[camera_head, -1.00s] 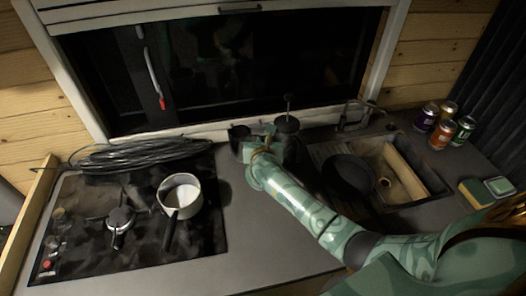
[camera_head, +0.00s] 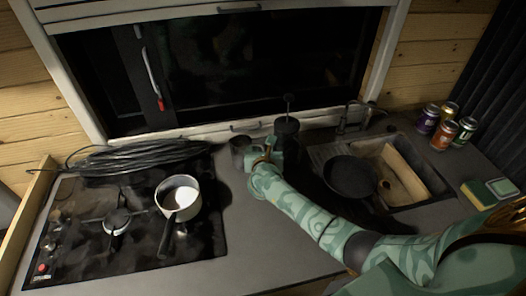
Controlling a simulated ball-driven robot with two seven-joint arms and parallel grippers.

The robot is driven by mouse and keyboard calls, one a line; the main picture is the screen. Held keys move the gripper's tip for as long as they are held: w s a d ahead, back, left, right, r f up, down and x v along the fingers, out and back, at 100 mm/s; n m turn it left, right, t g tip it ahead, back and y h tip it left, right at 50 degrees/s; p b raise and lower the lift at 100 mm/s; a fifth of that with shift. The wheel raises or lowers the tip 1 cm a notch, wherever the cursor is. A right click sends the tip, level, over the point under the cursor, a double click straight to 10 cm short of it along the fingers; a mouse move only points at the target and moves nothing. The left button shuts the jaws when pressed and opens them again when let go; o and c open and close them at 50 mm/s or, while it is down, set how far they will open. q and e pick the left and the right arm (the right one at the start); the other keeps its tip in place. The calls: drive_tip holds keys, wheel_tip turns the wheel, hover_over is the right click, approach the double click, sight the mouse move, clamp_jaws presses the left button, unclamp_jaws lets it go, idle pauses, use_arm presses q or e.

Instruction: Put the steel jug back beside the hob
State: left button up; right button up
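A small dark grey vessel that looks like the steel jug (camera_head: 239,150) stands upright on the worktop, just right of the hob's (camera_head: 95,245) back right corner. My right gripper (camera_head: 263,152) is close to the jug's right side. The wrist and forearm hide the fingers, so I cannot tell whether they touch it or how wide they are. My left gripper is not in view.
A dark plunger pot (camera_head: 287,132) stands right behind my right gripper. A saucepan (camera_head: 180,196) sits on the hob, with a coiled black cable (camera_head: 140,155) behind. The worktop in front (camera_head: 255,250) is clear.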

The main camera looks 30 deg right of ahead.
drive_tip(key=shift+r, duration=0.25)
drive_tip(key=p+v, duration=0.3)
drive_tip(key=v, duration=0.9)
drive_tip(key=shift+f, duration=0.15)
idle(1.4)
idle(0.4)
